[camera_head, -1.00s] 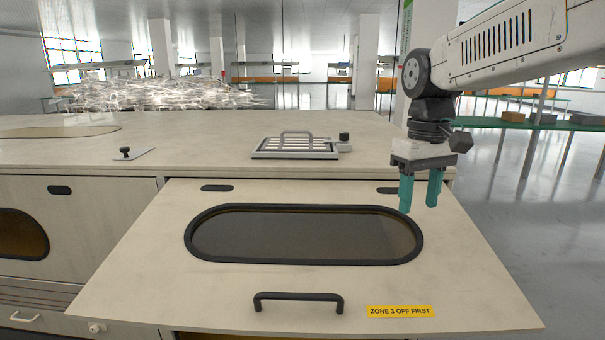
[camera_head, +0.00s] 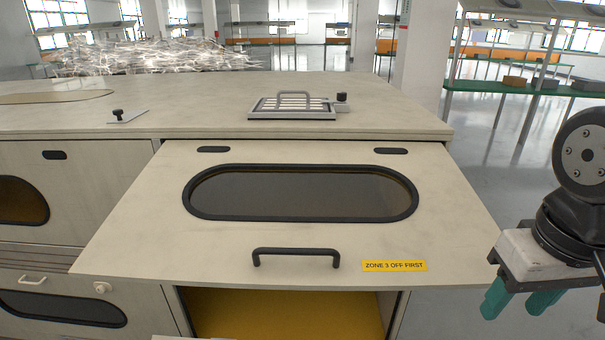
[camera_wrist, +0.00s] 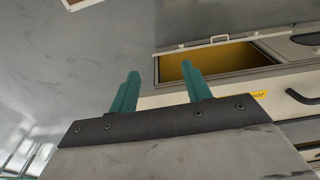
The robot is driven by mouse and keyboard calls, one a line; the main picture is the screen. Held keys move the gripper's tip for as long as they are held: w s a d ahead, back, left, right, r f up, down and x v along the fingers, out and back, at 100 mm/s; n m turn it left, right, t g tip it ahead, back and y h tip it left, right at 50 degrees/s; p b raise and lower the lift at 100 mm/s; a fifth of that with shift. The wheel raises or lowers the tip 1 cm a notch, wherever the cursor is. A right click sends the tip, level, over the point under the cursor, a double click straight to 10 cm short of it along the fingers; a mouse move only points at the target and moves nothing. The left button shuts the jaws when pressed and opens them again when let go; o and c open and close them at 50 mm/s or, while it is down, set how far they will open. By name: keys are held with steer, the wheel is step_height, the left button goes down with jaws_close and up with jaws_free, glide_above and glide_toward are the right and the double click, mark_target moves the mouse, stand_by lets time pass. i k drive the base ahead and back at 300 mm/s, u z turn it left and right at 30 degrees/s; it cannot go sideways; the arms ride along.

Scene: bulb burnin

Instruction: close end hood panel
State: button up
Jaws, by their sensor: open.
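The end hood panel (camera_head: 300,238) is a cream flap with a dark oval window (camera_head: 300,193), a black bar handle (camera_head: 296,258) and a yellow "ZONE 3 OFF FIRST" label (camera_head: 394,266). It sticks out toward me from the cabinet, hinged at its back edge, with an open bay (camera_head: 285,312) showing yellow below it. My gripper (camera_head: 512,304) is open and empty, to the right of the panel's front right corner and apart from it. In the wrist view my teal fingers (camera_wrist: 160,92) are spread, with the yellow bay beyond them.
A slotted tray (camera_head: 292,106) with a handle sits on the cabinet top. A small black-knobbed plate (camera_head: 125,116) lies to its left. Another closed panel (camera_head: 85,195) is at the left. Open grey floor (camera_head: 450,185) lies to the right.

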mark_target(444, 239)
steer(key=z, duration=0.75)
steer(key=k, duration=0.75)
steer(key=u, duration=0.75)
